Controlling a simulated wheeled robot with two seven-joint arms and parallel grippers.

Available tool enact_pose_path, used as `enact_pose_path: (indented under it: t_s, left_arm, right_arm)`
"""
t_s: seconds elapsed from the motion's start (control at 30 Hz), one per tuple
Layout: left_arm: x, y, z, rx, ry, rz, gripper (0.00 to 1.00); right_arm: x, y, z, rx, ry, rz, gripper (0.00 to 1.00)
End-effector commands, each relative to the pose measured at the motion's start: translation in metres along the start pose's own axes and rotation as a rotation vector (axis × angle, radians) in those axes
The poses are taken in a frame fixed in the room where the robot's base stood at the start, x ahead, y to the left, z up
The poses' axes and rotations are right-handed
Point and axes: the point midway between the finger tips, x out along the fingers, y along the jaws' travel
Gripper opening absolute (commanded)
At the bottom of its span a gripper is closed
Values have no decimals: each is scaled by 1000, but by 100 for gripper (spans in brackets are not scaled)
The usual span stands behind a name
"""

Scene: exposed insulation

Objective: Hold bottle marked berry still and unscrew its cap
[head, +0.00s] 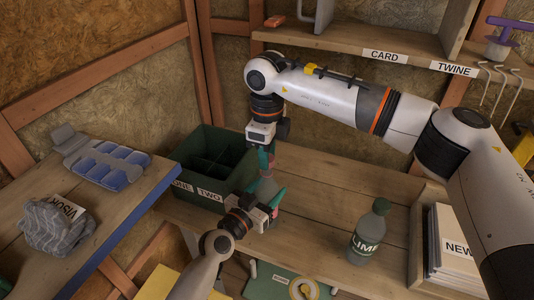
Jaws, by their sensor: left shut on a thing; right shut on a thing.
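A grey translucent bottle (268,188) stands upright over the wooden bench, between my two grippers. Its label is hidden, so I cannot read "berry" on it. My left gripper (275,200) comes in from below, with its teal fingers shut around the bottle's body. My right gripper (267,165) points down from above, with its fingers shut at the bottle's top. The cap is hidden between those fingers, and I cannot tell how far it is turned. A second bottle marked LIME (366,233), with a dark green cap, stands apart on the right.
A dark green divided bin (212,150), with labels including TWO, stands left of the bottle. A box with NEW papers (452,240) is at the right. A tape roll (304,289) lies at the front. Bench between bottle and LIME is clear.

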Motion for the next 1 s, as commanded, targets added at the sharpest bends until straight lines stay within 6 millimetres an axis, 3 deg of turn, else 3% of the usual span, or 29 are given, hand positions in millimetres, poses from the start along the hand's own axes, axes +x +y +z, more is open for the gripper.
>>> enact_pose_path:
  t_s: [0.17,0.4,0.63,0.67,0.8,1.0]
  left_arm:
    - [0,0,-2,0,3,-1,0]
    - [0,0,-2,0,3,-1,0]
    - [0,0,-2,0,3,-1,0]
    - [0,0,-2,0,3,-1,58]
    - [0,0,-1,0,2,0,81]
    - [0,0,0,0,1,0,82]
  right_arm:
    - [-8,0,0,0,2,2,2]
    - [-37,0,0,1,1,2,2]
    - [-40,0,0,0,0,0,2]
    - [-40,0,0,0,0,0,2]
    - [-40,0,0,0,0,0,2]
    - [-40,0,0,0,0,0,2]
